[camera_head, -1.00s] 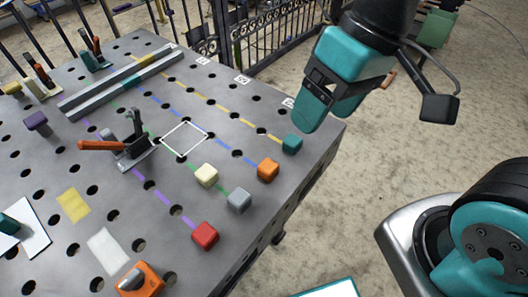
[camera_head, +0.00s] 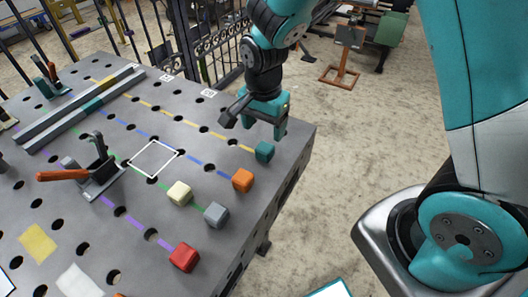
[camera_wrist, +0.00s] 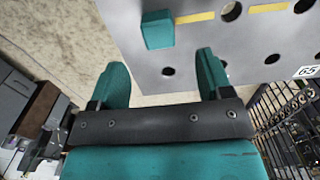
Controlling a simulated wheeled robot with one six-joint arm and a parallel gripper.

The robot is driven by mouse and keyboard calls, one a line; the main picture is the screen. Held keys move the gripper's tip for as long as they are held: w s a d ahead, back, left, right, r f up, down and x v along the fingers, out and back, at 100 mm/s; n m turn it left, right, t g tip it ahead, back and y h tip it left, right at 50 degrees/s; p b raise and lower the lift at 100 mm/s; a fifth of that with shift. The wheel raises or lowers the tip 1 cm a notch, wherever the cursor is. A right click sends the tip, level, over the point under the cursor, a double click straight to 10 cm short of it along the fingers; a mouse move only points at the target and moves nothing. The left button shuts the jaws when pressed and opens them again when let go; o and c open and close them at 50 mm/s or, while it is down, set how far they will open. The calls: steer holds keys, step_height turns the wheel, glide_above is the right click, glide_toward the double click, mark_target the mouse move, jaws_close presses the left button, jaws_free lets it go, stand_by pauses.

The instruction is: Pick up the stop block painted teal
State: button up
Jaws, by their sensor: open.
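The teal stop block (camera_head: 264,151) is a small cube on the grey perforated table, near its right edge at the end of a yellow dashed line. It also shows in the wrist view (camera_wrist: 157,30), at the top, beyond the fingertips and between their lines. My gripper (camera_head: 266,126) is open and empty, with its fingers just above and behind the block in the head view. In the wrist view the two teal fingers (camera_wrist: 160,75) stand wide apart, with the table edge past them. I see no contact with the block.
An orange block (camera_head: 242,180), a grey block (camera_head: 217,214), a cream block (camera_head: 179,193) and a red block (camera_head: 184,257) stand on the table (camera_head: 215,165). A clamp with an orange handle (camera_head: 65,175) is at left. Iron railing (camera_head: 205,45) stands behind.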

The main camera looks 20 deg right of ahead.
mark_target(265, 147)
step_height(265, 147, down, 8)
steer(key=shift+s+d+f+p, duration=0.1)
steer(key=shift+d+p, duration=0.05)
steer(key=shift+p, duration=0.45)
steer(key=c, duration=1.2)
steer(key=shift+r, duration=0.2)
